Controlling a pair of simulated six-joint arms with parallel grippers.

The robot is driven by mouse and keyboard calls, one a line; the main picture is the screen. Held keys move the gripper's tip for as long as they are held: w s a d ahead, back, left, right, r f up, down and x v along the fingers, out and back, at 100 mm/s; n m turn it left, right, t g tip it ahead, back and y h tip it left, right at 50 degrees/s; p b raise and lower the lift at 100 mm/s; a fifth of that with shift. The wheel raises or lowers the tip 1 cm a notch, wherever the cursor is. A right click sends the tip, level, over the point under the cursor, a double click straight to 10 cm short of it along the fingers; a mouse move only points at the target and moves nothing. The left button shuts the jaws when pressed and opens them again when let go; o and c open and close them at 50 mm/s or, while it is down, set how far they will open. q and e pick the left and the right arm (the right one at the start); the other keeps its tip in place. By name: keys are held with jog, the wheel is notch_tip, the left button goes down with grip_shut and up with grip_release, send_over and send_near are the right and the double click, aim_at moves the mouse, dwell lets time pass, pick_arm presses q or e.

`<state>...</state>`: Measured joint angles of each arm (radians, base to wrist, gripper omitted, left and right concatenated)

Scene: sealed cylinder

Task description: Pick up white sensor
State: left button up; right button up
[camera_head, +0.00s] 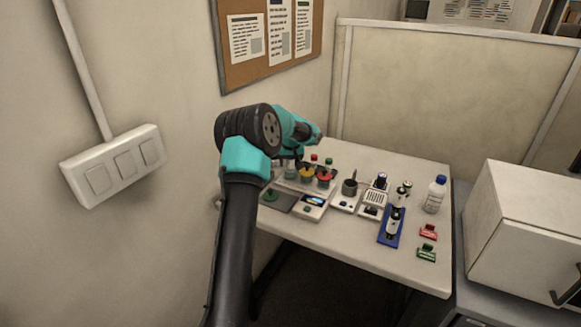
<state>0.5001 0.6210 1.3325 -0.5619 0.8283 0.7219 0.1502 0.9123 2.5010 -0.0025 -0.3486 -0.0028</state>
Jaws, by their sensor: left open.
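My left gripper (292,163) is over the back left of the white table, above a rack of small parts. It is small in view and partly hidden by my own wrist; its jaws are open, and I see nothing held. A white and black cylindrical thing (393,220) lies on a blue tray (384,240) at the right of the table, well apart from the gripper. A white slotted block (374,198) stands to its left. I cannot tell which white item is the sensor. My right gripper is not in view.
A wall is at left and a white cabinet (520,225) at right.

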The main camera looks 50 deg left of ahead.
pick_arm(q)
jog(key=shift+c, duration=0.2)
jog(key=c, duration=1)
jog(key=shift+r, duration=0.1)
notch_tip(320, 180, up, 10)
jog(key=shift+f, duration=0.1)
dwell(0.6)
